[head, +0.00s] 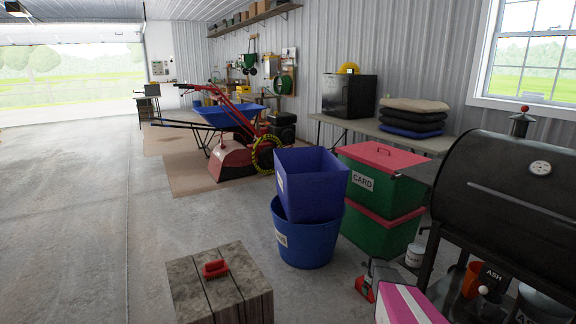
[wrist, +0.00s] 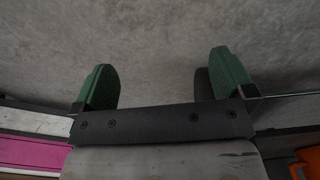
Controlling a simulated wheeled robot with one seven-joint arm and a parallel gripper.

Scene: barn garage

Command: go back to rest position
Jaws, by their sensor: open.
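My gripper (wrist: 164,80) shows in the wrist view with its two green fingertips wide apart. Nothing is between them, only bare grey concrete floor beyond. I cannot make out my gripper for sure in the head view. A small red object (head: 215,269) lies on top of a wooden block (head: 243,283) in the head view, apart from my gripper.
Blue bins (head: 307,240) stand mid-floor beside stacked green boxes with red lids (head: 380,178). A black barrel grill (head: 505,200) stands at right. A pink-and-white box (head: 408,306) is at the bottom. A red machine (head: 232,160) stands behind. The left floor is clear.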

